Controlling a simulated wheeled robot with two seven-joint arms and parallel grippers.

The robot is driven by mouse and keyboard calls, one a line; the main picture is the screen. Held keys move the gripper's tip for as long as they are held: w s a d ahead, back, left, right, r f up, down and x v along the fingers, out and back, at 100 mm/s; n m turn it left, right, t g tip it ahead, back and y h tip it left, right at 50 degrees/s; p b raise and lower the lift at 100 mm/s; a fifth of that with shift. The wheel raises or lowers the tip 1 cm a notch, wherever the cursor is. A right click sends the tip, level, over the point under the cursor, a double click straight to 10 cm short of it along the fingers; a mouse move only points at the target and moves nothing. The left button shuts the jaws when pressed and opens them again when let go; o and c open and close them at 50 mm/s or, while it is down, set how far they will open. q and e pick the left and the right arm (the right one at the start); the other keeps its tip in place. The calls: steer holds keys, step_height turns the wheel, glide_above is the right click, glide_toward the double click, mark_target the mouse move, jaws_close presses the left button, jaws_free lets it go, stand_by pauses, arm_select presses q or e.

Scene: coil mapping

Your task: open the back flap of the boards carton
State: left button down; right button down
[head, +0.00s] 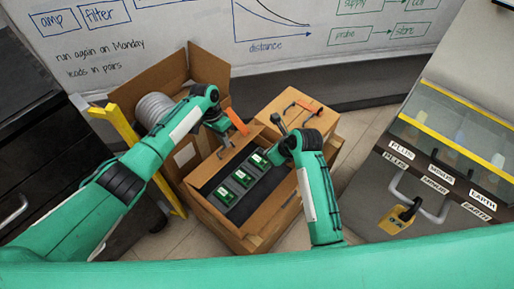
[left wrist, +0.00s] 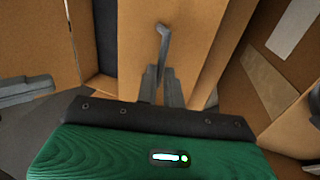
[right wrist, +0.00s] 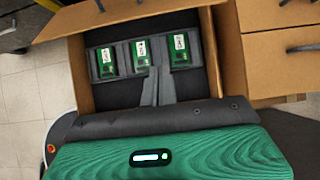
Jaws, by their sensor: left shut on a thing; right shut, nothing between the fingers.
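The boards carton (head: 258,242) stands open at the centre of the head view. A dark tray inside holds three green boards, which also show in the right wrist view (right wrist: 142,56). Its brown back flap (head: 236,149) rises at the far side and fills the middle of the left wrist view (left wrist: 194,52). A grey hooked tab (left wrist: 163,38) stands on this flap. My left gripper (head: 225,139) is shut on that tab; the exact contact is partly hidden. My right gripper (right wrist: 160,84) is shut and empty over the near side of the boards.
An open carton with a grey coil (head: 153,109) stands behind left, near a yellow frame (head: 122,125). A labelled grey cabinet (head: 360,205) stands at right, a dark drawer unit (head: 50,150) at left.

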mark_target(246, 144)
arm_select(q)
steer(key=shift+a+f, duration=0.25)
steer(key=shift+a, duration=0.05)
arm_select(e)
steer(key=w+a+f, duration=0.5)
steer(key=shift+w+a, duration=0.35)
steer(key=shift+r, duration=0.1)
arm_select(q)
steer(key=shift+s+f, duration=0.1)
arm_select(e)
steer(key=shift+w+a+r, duration=0.4)
steer(key=shift+a+r, duration=0.05)
steer(key=shift+r, duration=0.3)
arm_select(q)
steer(key=c, duration=1.5)
jaws_free()
steer(key=shift+f, duration=0.1)
arm_select(e)
steer(key=shift+w+f, duration=0.1)
arm_select(q)
steer(key=shift+d, duration=0.1)
